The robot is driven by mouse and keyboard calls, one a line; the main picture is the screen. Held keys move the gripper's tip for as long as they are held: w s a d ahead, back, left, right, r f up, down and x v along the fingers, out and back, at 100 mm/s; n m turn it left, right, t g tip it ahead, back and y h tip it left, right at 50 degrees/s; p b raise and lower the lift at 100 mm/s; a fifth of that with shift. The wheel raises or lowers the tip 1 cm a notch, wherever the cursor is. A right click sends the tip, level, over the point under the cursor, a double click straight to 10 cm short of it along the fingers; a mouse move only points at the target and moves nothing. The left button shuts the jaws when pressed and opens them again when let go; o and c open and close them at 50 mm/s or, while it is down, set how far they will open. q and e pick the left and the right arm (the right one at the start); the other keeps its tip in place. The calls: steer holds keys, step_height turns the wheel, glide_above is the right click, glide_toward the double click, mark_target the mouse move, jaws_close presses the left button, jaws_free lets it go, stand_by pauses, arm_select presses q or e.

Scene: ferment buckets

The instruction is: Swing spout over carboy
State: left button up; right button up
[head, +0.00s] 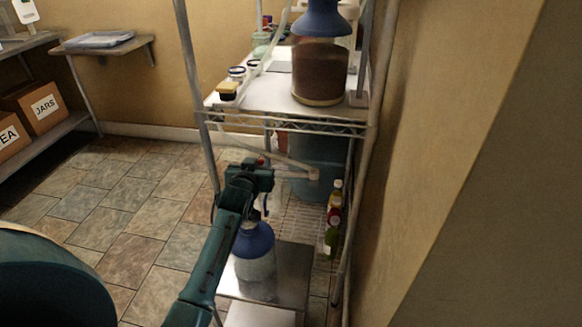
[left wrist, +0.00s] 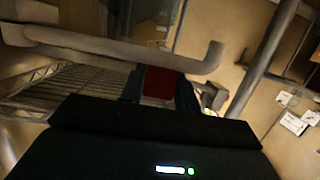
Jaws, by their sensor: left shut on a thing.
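The pale spout (head: 292,164) is a pipe running across the rack below the upper shelf. It also crosses the left wrist view (left wrist: 120,55), with an upturned right end. My left gripper (head: 254,170) is shut on a red grip (left wrist: 162,82) at the spout. The lower carboy (head: 256,270) is clear, with a blue funnel (head: 254,240) in its neck, and stands upright below my left gripper. My forearm partly hides it. I cannot tell whether the spout's end is above the funnel. My right gripper is not in view.
A brown-filled carboy (head: 319,75) with a blue funnel stands on the upper shelf (head: 262,97). A blue-grey bucket (head: 318,178) is behind the spout. Bottles (head: 333,213) stand at the rack's right, near the wall. Tiled floor on the left is free.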

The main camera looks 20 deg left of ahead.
arm_select(q)
steer(key=shift+s+a, duration=0.2)
steer(key=shift+s, duration=0.15)
